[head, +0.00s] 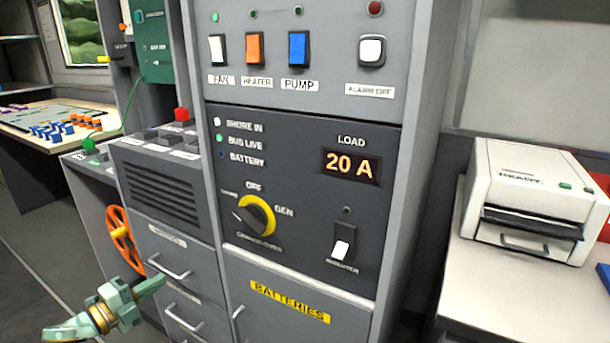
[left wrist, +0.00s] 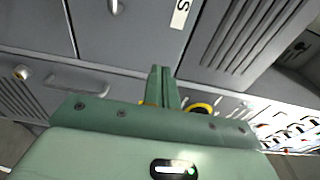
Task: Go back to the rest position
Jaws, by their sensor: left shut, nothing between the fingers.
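My left gripper (head: 152,286) is at the lower left of the head view, in front of the grey drawers. Its green fingers are shut and hold nothing. The left wrist view shows the same shut fingers (left wrist: 163,85) pointing at grey cabinet fronts. My right gripper is in neither view.
The grey control cabinet (head: 300,135) fills the middle, with switches, a yellow-ringed rotary knob (head: 256,214) and a load display (head: 351,167). An orange handwheel (head: 122,240) is close to my left gripper. A white printer (head: 525,200) stands on a counter (head: 480,295) at right.

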